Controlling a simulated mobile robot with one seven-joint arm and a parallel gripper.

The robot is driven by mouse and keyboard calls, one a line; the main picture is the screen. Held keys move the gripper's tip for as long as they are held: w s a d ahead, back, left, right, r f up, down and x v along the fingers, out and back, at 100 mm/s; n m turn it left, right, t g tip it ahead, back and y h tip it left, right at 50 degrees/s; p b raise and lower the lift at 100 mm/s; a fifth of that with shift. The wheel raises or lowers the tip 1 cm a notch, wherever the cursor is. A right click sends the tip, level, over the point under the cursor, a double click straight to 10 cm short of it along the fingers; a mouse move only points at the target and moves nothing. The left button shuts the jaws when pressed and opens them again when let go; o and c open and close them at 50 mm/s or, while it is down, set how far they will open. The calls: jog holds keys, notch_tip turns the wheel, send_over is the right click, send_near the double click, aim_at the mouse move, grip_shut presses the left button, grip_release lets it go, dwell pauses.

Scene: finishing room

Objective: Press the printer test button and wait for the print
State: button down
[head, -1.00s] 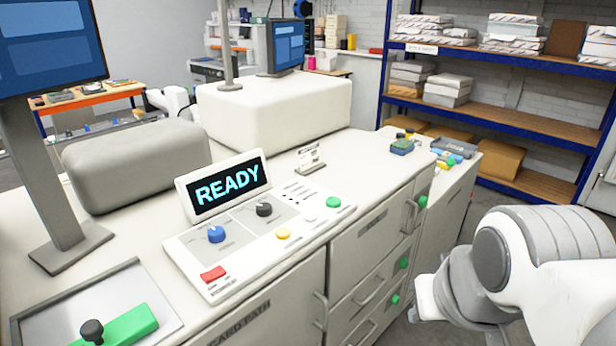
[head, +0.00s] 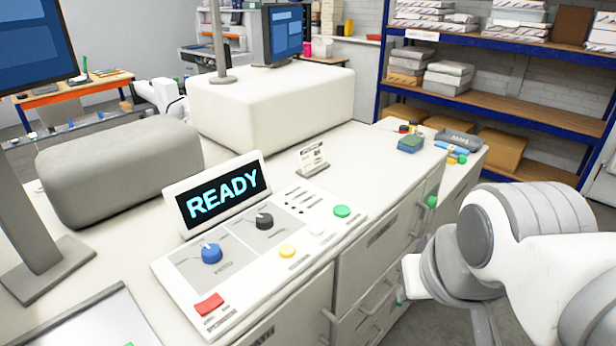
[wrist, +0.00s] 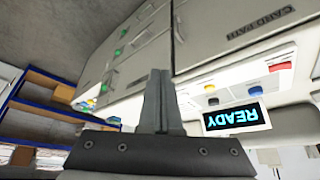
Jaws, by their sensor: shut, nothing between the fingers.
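The printer's control panel (head: 262,252) lies on the white cabinet top in the head view. It carries a blue knob (head: 211,253), a black knob (head: 264,221), and red (head: 208,304), yellow (head: 287,250), white (head: 316,230) and green (head: 341,211) buttons. Their small labels are too small to read. A display (head: 222,194) behind them reads READY, and it shows upside down in the wrist view (wrist: 236,117). My gripper (wrist: 160,75) is shut and empty, with its fingers together, in front of the cabinet and apart from the panel. The head view does not show its fingertips.
A small card stand (head: 312,160) stands behind the panel. A grey padded block (head: 118,170) and a white housing (head: 270,108) fill the back of the top. Drawers with handles (head: 375,285) face my arm. Blue shelving (head: 500,100) stands at the right.

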jog(key=m+t+y, duration=0.3)
jog(key=m, duration=0.2)
send_over(317, 231)
jog(key=shift+r, duration=0.4)
jog(key=shift+f, duration=0.15)
notch_tip(317, 231, down, 9)
jog(key=b, duration=0.7)
jog(key=shift+r+b, duration=0.2)
jog(key=shift+b, duration=0.15)
jog(key=shift+f, duration=0.15)
dwell(0.8)
jog(key=shift+f+b, duration=0.3)
jog(key=shift+b, duration=0.2)
